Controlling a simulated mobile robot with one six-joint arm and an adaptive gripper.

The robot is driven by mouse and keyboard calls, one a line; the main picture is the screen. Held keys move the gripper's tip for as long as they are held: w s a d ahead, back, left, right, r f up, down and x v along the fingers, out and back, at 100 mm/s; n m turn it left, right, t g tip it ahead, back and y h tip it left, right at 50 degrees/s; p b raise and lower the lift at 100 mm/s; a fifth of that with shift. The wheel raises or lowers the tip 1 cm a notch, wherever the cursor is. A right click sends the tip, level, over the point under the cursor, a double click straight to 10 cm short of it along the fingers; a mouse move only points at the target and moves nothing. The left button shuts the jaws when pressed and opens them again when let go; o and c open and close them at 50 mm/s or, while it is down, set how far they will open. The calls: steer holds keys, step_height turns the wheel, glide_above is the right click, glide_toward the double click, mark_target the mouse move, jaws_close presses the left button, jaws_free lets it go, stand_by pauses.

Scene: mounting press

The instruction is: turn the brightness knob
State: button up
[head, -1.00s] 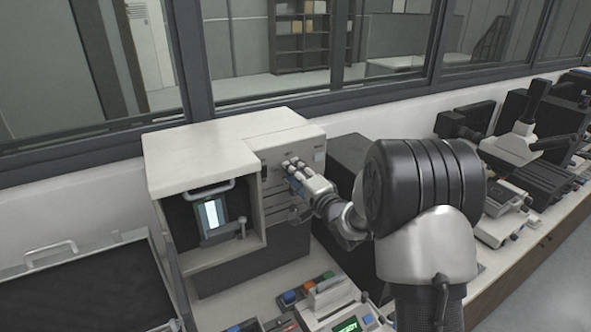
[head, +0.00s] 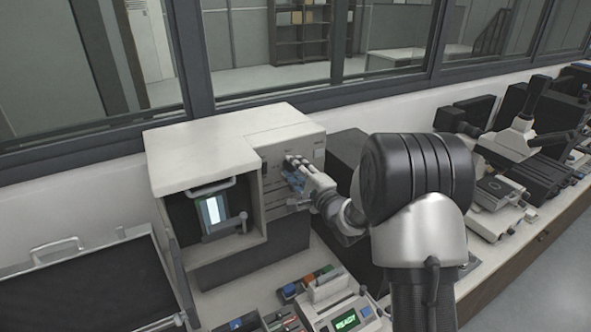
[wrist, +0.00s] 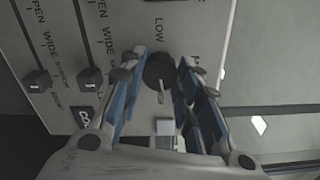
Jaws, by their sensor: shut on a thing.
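The brightness knob (wrist: 158,70) is a round dark knob on the pale panel, with LOW printed above it and another label below, partly hidden. In the wrist view it sits between the blue-padded fingers of my gripper (wrist: 156,78), which is shut on it. In the head view my gripper (head: 294,166) is at the front panel of the white unit (head: 215,150), and its fingers hide the knob there.
Two black slider knobs (wrist: 90,77) (wrist: 37,80) marked OPEN and WIDE are left of the fingers. A pale square button (wrist: 165,127) is just below the knob. A console with a READY display (head: 346,320) stands in front; microscopes (head: 515,145) stand at right.

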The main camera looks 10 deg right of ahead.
steer(key=o, duration=1.1)
steer(key=v, duration=1.2)
